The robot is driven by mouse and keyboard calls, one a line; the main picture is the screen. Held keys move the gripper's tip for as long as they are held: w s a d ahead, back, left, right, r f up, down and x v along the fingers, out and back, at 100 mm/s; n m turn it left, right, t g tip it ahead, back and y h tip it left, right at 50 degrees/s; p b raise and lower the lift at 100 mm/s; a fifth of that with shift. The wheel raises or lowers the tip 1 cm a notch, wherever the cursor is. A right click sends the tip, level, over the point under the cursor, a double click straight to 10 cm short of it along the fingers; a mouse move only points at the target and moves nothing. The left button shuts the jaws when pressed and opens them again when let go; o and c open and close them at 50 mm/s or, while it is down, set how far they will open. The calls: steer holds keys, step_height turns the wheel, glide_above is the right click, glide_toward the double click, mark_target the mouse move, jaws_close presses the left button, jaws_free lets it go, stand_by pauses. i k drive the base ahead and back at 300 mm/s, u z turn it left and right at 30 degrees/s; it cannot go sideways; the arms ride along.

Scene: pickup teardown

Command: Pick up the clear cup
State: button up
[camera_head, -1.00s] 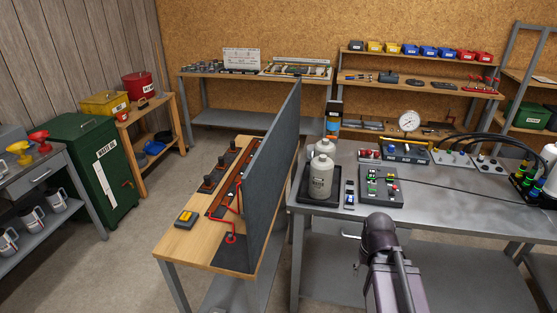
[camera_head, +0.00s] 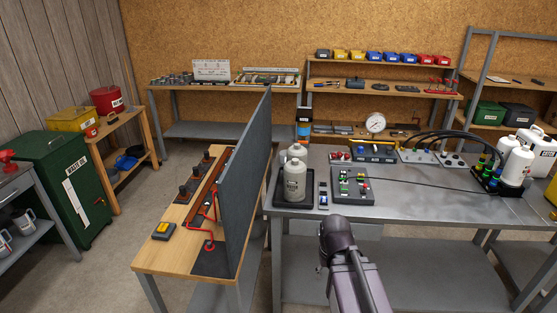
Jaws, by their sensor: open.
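I cannot make out a clear cup for certain in this view. Handled jugs with dark labels (camera_head: 26,220) stand on the lower shelf of the grey bench at the left edge, partly cut off; I cannot tell whether any is clear. My purple-grey arm rises from the bottom, in front of the grey metal table (camera_head: 430,208). My gripper's fingertips do not show.
Grey bottles (camera_head: 295,180) stand in a black tray on the metal table. A switch box (camera_head: 352,184), a gauge (camera_head: 375,123) and white jugs (camera_head: 515,160) are there too. A wooden bench (camera_head: 170,258) with a dark upright panel (camera_head: 248,180) stands left. Floor shows between benches.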

mark_target(283, 154)
steer(key=i, duration=0.85)
steer(key=u, duration=0.25)
steer(key=k, duration=0.95)
steer(key=z, duration=0.2)
steer(key=i, duration=0.6)
steer(key=u, duration=0.05)
